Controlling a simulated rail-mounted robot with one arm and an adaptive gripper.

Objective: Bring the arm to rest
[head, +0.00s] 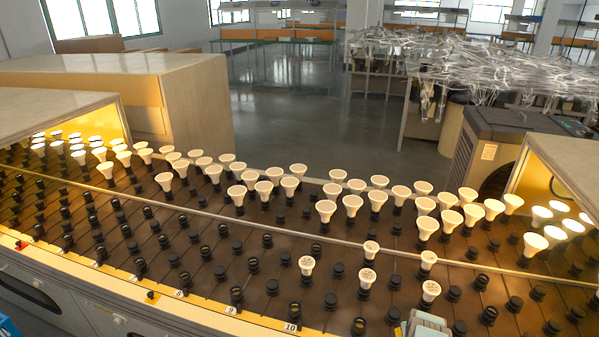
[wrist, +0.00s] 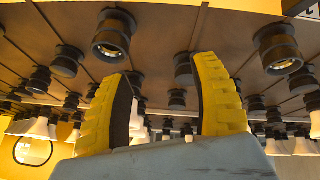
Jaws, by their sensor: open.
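My gripper (wrist: 155,110) shows in the wrist view with its two yellow, dark-padded fingers spread apart and nothing between them. Black sockets, such as one near socket (wrist: 113,36), fill the board around the fingers; that view is upside down. In the head view only a grey part of my arm (head: 426,325) shows at the bottom edge, right of centre; the fingers are hidden there. Lit white bulbs stand in sockets, with several nearer ones such as this bulb (head: 367,279) close to my arm.
The socket board (head: 200,262) spans the front, with a thin rail (head: 300,239) across it and many bulbs (head: 326,208) behind. A wooden hood (head: 60,115) stands left and another (head: 565,165) right. Open floor (head: 300,100) lies beyond.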

